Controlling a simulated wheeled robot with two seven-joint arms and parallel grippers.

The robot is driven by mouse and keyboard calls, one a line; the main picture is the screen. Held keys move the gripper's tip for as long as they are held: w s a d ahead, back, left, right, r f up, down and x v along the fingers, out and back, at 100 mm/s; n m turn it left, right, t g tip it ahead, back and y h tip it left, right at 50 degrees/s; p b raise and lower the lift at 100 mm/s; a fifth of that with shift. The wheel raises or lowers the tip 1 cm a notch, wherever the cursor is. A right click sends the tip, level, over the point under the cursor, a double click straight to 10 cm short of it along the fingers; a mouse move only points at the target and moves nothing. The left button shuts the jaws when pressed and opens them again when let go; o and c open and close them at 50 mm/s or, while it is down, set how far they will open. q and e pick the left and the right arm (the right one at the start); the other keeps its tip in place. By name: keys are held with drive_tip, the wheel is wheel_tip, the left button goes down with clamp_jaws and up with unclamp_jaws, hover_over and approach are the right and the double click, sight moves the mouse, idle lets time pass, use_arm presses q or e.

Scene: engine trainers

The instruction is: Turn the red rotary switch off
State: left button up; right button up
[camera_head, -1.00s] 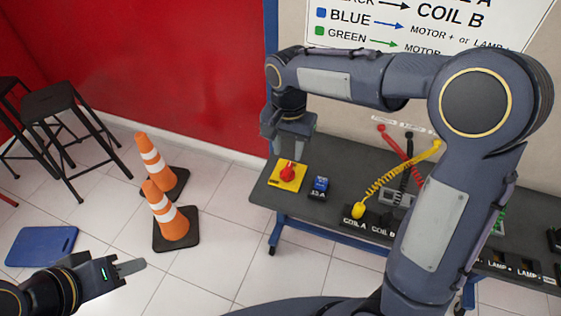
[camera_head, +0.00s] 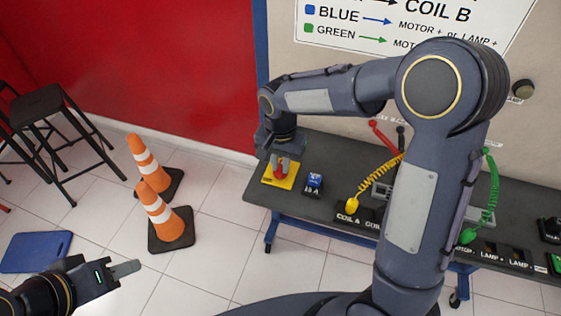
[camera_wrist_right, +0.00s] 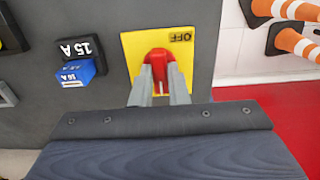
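The red rotary switch (camera_head: 281,168) sits on a yellow plate (camera_head: 267,180) at the left end of the grey bench. In the right wrist view the red knob (camera_wrist_right: 158,60) stands on the yellow plate (camera_wrist_right: 135,45), where OFF reads upside down. My right gripper (camera_head: 283,160) is down at the switch. In the wrist view its fingers (camera_wrist_right: 159,80) lie on either side of the knob, with very little gap. I cannot tell whether they press on it. My left gripper (camera_head: 125,269) is low at the left, away from the bench; its finger opening cannot be made out.
A blue 15 A block (camera_head: 314,182) sits just right of the switch. Further right are a yellow coiled lead (camera_head: 375,178) and a green lead (camera_head: 491,190). Orange cones (camera_head: 165,217), a stool (camera_head: 40,105) and a blue mat (camera_head: 38,252) stand left on the floor.

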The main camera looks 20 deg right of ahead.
clamp_jaws()
drive_tip(key=n, duration=0.4)
drive_tip(key=shift+n, duration=0.4)
drive_tip(key=n, duration=0.4)
drive_tip(key=shift+n, duration=0.3)
drive_tip(key=n, duration=0.4)
drive_tip(key=shift+r+n, duration=0.1)
drive_tip(key=shift+n, duration=0.2)
drive_tip(key=shift+n+p, duration=0.45)
drive_tip(key=shift+n, duration=1.55)
drive_tip(key=o, duration=0.7)
unclamp_jaws()
